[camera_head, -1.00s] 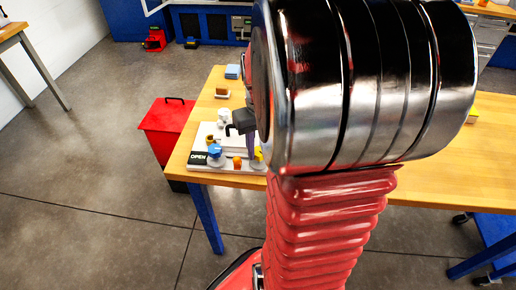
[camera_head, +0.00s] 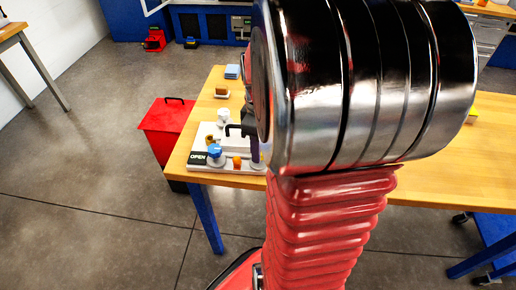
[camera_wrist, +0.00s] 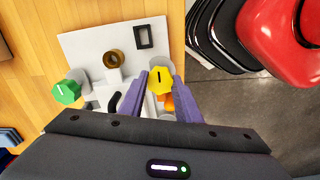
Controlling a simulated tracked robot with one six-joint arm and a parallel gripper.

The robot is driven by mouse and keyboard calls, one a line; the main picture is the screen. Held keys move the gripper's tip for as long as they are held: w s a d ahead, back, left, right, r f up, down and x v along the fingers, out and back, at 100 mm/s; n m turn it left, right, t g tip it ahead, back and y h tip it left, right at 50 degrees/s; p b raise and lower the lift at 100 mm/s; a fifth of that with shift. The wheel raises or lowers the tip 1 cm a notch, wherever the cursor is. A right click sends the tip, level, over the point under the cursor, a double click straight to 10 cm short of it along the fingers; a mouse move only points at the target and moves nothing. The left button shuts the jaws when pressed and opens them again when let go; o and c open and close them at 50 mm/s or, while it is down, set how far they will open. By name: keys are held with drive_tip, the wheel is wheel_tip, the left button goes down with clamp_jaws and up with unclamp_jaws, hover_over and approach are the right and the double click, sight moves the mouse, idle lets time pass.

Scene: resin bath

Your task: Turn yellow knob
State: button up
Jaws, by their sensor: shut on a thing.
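The yellow knob (camera_wrist: 160,76) has a dark line on its face. In the wrist view it sits on the white panel (camera_wrist: 78,44) near its right edge. My gripper (camera_wrist: 160,85) has its two purple fingers on either side of the knob and is shut on it. In the head view my gripper (camera_head: 254,148) is partly hidden behind my arm at the panel (camera_head: 228,167), and the yellow knob is largely hidden there.
A green knob (camera_wrist: 67,92), a brass ring-shaped part (camera_wrist: 113,58) and an orange part (camera_wrist: 169,102) are also on the panel. A red bin (camera_head: 166,125) stands left of the wooden table (camera_head: 440,160).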

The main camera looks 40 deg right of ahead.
idle(0.3)
drive_tip(key=o, duration=1.1)
drive_tip(key=shift+c, duration=0.2)
wheel_tip(320, 180, up, 14)
drive_tip(key=shift+f, duration=0.15)
idle(0.5)
